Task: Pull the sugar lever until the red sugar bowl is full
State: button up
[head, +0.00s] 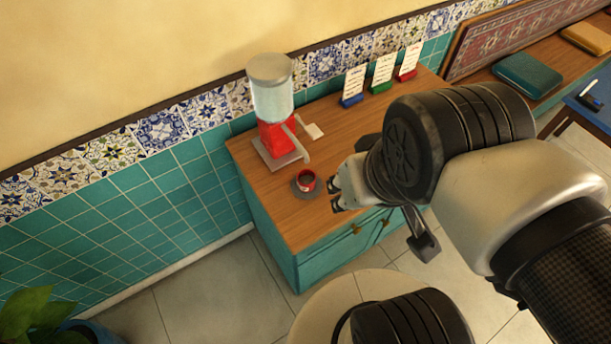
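The sugar dispenser (272,104) stands at the left end of the wooden counter, with a clear tank on a red body. Its lever (314,130) is a pale handle sticking out on the right of the body. The red sugar bowl (306,181) sits on a dark saucer just in front of the dispenser; its inside looks dark and I cannot tell how much is in it. My gripper (334,196) is just right of the bowl, apart from the lever, with its fingertips spread and nothing seen between them. My arm hides part of the counter.
Three menu cards in blue, green and red stands (382,84) are at the back of the counter (265,200). A tiled wall (130,190) runs behind. A plant (35,305) is at lower left.

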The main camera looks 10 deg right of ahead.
grip_shut()
dwell(1.4)
